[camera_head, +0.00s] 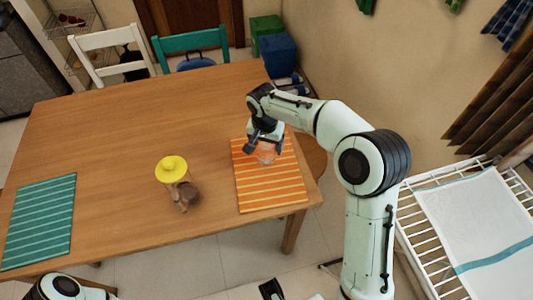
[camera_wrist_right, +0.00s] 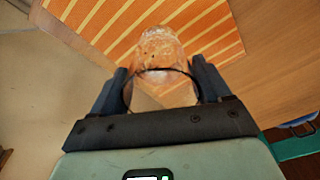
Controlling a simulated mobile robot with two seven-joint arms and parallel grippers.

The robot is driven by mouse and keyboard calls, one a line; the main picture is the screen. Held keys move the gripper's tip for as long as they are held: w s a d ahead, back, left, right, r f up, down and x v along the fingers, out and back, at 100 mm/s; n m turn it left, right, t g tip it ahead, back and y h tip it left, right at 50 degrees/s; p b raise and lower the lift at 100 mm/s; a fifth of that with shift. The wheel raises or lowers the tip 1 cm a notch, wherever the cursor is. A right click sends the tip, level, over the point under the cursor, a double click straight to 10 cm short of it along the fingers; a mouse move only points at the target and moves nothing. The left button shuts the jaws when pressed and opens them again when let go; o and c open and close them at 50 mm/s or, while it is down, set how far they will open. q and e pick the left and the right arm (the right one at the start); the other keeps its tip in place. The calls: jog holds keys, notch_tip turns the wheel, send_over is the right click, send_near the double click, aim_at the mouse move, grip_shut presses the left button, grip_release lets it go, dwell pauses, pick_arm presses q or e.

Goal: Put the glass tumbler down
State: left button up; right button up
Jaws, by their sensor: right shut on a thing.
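The glass tumbler (camera_head: 266,154) is clear with an orange tint from what lies behind it. My right gripper (camera_head: 265,140) is shut on it, over the orange striped mat (camera_head: 270,190) at the table's right end. In the right wrist view the tumbler (camera_wrist_right: 160,50) sits between the two dark fingers of my right gripper (camera_wrist_right: 160,85), with the mat (camera_wrist_right: 95,22) behind it. I cannot tell whether the tumbler's base touches the mat. My left gripper is not seen; only part of my left arm shows at the bottom left.
A teal striped mat (camera_head: 40,222) lies at the left. A white drying rack (camera_head: 415,235) stands at the right. The table's middle is clear.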

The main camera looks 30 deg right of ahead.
jog(key=shift+f, duration=2.35)
jog(key=shift+f, duration=0.15)
jog(key=o, duration=1.2)
jog(key=shift+b, duration=0.3)
jog(key=shift+o, duration=0.2)
jog(key=shift+r, duration=0.45)
notch_tip(320, 180, up, 11)
jog(key=s+a+p, duration=0.1)
jog(key=shift+r, duration=0.15)
